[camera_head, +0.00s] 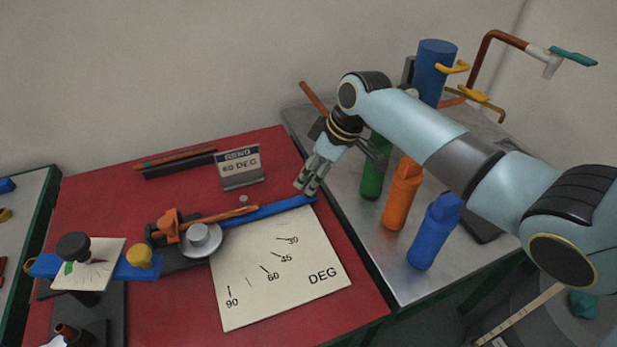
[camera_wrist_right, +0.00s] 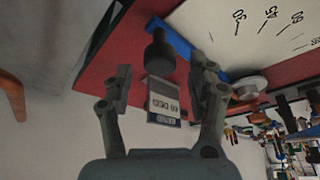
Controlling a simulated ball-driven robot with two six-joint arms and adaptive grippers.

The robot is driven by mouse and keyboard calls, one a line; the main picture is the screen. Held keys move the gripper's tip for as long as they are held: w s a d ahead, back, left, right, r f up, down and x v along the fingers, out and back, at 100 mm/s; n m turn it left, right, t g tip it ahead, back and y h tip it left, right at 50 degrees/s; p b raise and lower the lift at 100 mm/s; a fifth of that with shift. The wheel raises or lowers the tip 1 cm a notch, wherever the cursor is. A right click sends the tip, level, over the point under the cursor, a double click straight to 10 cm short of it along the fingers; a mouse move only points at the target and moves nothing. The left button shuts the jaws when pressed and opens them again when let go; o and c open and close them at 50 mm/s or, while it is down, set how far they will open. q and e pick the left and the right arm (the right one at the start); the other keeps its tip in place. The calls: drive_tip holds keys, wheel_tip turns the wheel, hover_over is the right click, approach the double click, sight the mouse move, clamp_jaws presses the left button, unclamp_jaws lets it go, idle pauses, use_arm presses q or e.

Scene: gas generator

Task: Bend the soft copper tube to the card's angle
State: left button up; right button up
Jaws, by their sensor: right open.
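The card (camera_head: 240,167), reading 60 DEG, stands at the back of the red mat; it also shows in the wrist view (camera_wrist_right: 163,103). A copper tube (camera_head: 222,215) lies in the bender (camera_head: 201,238), apparently straight. The bender's blue lever (camera_head: 272,209) reaches right along the top of the angle board (camera_head: 250,295), marked 30, 45, 60 and 90. My right gripper (camera_head: 308,186) is open above the lever's outer end. In the wrist view, a black upright grip (camera_wrist_right: 160,52) on the lever lies between or just beyond the spread fingertips; contact cannot be told. My left gripper is out of view.
Green, orange (camera_head: 401,195) and blue (camera_head: 434,232) bottles stand on the metal table to the right, close to my right arm. A dark rack (camera_head: 180,163) with a copper-coloured rod lies at the back. A blue-barred device with a dial (camera_head: 88,265) stands at left.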

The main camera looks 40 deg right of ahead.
drive_tip(key=shift+x, duration=1.4)
drive_tip(key=c, duration=0.6)
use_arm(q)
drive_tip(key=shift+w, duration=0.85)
use_arm(e)
clamp_jaws()
